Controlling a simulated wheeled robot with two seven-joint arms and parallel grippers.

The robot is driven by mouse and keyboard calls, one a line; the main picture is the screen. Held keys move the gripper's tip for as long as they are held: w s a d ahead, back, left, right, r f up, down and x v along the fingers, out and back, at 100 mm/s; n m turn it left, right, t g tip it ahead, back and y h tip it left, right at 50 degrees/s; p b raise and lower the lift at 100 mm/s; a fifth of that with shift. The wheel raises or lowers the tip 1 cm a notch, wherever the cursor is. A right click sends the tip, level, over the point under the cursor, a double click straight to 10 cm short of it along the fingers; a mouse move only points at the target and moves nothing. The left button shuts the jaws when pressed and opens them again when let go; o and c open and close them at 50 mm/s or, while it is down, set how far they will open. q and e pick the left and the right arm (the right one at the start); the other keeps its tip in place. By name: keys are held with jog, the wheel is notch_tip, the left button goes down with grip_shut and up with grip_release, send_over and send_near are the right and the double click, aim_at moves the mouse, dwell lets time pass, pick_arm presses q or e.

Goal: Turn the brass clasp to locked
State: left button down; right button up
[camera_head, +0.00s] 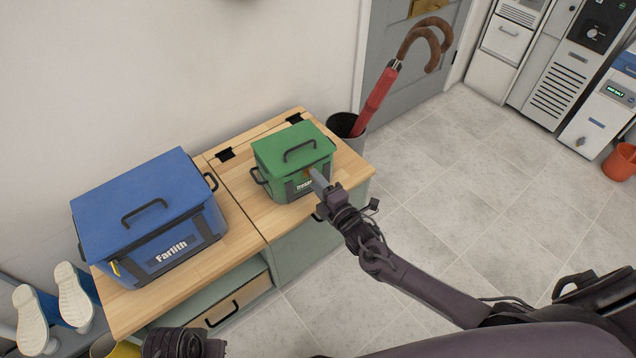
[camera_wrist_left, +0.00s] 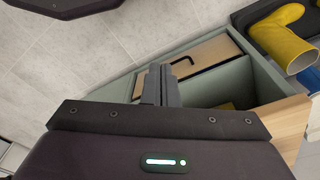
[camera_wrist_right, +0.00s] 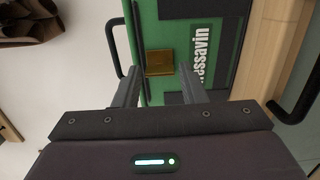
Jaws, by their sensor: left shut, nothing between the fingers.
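The brass clasp (camera_wrist_right: 159,62) is a small squarish plate on the front of the green box (camera_wrist_right: 226,14), beside its label. In the head view the green box (camera_head: 290,152) stands upright with its lid down, and the clasp is mostly hidden by my right gripper (camera_head: 319,179). In the right wrist view my right gripper (camera_wrist_right: 159,86) is open, its fingers either side of the clasp; I cannot tell whether they touch it. My left gripper (camera_wrist_left: 161,84) is shut and empty, over the bench's open front.
A blue box (camera_head: 150,205) marked Farlith stands left on the wooden bench (camera_head: 235,205). A bin with a red umbrella (camera_head: 376,100) stands behind the bench's right end.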

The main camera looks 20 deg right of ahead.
jog(key=shift+o, duration=1.2)
jog(key=shift+s, duration=0.15)
pick_arm(q)
jog(key=f, duration=0.1)
jog(key=f+p, duration=0.1)
jog(key=f, duration=0.2)
jog(key=shift+w+a+f, duration=0.1)
jog(key=shift+a+f, duration=0.05)
jog(key=shift+a, duration=0.1)
pick_arm(e)
jog(key=v, duration=0.7)
jog(key=shift+s, duration=0.2)
